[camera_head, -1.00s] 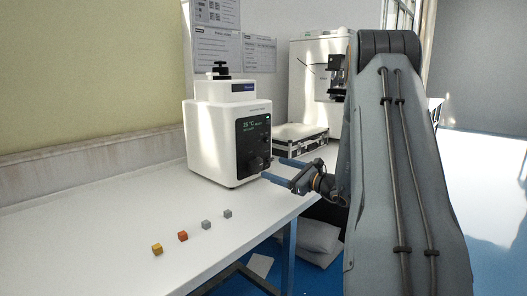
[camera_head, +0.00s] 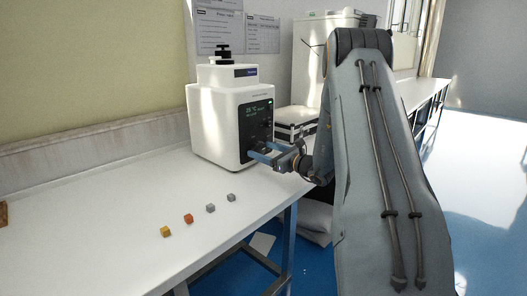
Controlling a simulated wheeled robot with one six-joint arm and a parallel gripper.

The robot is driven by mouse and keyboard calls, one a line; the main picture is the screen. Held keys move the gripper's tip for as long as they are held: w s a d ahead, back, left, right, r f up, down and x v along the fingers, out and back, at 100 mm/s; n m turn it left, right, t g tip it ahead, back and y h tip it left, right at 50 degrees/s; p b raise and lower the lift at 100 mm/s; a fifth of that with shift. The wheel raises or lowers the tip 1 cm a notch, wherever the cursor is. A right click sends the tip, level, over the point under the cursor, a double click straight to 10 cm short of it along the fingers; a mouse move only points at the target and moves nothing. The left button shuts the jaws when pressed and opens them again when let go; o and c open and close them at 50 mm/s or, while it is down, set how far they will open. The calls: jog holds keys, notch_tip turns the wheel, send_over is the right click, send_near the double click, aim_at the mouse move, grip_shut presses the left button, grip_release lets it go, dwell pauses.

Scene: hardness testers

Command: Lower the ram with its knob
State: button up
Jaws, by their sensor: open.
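A white tester (camera_head: 216,125) stands on the white table, with a dark front panel and a lit display (camera_head: 256,110). A black stacked knob (camera_head: 222,53) sits on its top. A small round control on the panel's lower part is now largely hidden behind my fingers. The ram cannot be made out.
Several small cubes, yellow (camera_head: 165,231), orange (camera_head: 188,218) and grey, lie in a row on the table (camera_head: 90,215) in front of the tester. A silver-edged case (camera_head: 297,118) and a larger white machine (camera_head: 312,70) stand behind. Wall sheets hang above.

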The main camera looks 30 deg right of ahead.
jog(key=shift+w, duration=0.1)
jog(key=c, duration=1.1)
jog(key=shift+o, duration=0.2)
jog(key=shift+f+n+b, duration=0.1)
jog(key=shift+n+b, duration=0.3)
jog(key=shift+b, duration=0.1)
jog(key=n+b, duration=0.4)
jog(key=shift+a+f, duration=0.15)
jog(key=n+b, duration=0.3)
jog(key=b, duration=0.2)
jog(key=shift+a+f+n, duration=0.1)
jog(key=shift+n, duration=0.2)
jog(key=n+b, duration=0.4)
jog(key=b, duration=0.2)
jog(key=shift+f, duration=0.1)
jog(key=n+b, duration=0.3)
jog(key=b, duration=0.2)
jog(key=shift+a, duration=0.1)
